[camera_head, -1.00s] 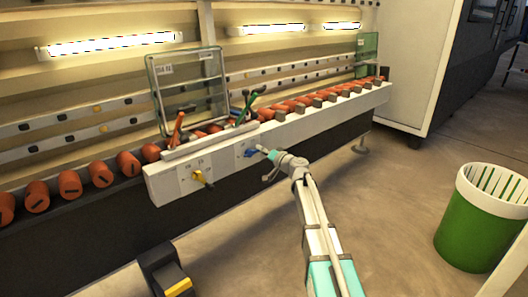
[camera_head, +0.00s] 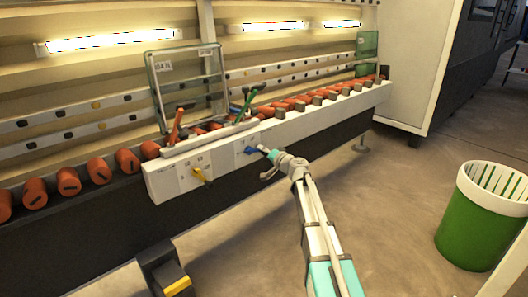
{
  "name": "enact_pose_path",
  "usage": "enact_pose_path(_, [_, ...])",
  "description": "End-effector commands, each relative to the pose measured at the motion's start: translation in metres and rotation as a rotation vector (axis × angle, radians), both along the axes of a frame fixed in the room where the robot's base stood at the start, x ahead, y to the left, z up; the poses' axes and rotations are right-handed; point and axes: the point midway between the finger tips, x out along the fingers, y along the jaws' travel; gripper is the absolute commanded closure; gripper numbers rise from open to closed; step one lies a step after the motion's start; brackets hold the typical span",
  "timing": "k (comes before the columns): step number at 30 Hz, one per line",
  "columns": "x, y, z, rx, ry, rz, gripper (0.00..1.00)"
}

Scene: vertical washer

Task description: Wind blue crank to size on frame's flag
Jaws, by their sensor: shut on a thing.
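The blue crank (camera_head: 250,151) is on the right part of the white control panel on the washer's front. My gripper (camera_head: 267,153) comes from the lower right and is shut on the crank's handle. The fingers are small here and partly hide the crank. The framed glass pane (camera_head: 187,88) stands upright above the panel, with a thin metal frame. A small pale flag (camera_head: 163,66) is on its upper left, and another label (camera_head: 206,52) is on its top right. Their writing is too small to read surely.
A yellow crank (camera_head: 202,176) sits on the panel left of the blue one. Red (camera_head: 174,128) and green (camera_head: 245,103) levers rise above it. Orange rollers (camera_head: 127,160) line the conveyor. A black-yellow pedestal (camera_head: 166,272) and green bin (camera_head: 481,226) stand on the floor.

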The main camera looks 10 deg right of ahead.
Motion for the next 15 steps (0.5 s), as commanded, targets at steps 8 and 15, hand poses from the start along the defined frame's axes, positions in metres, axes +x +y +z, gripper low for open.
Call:
enact_pose_path(8, [-0.003,0.004,-0.012,0.147,0.102,0.004,1.00])
enact_pose_path(15, [-0.004,0.006,-0.015,0.220,0.152,0.005,1.00])
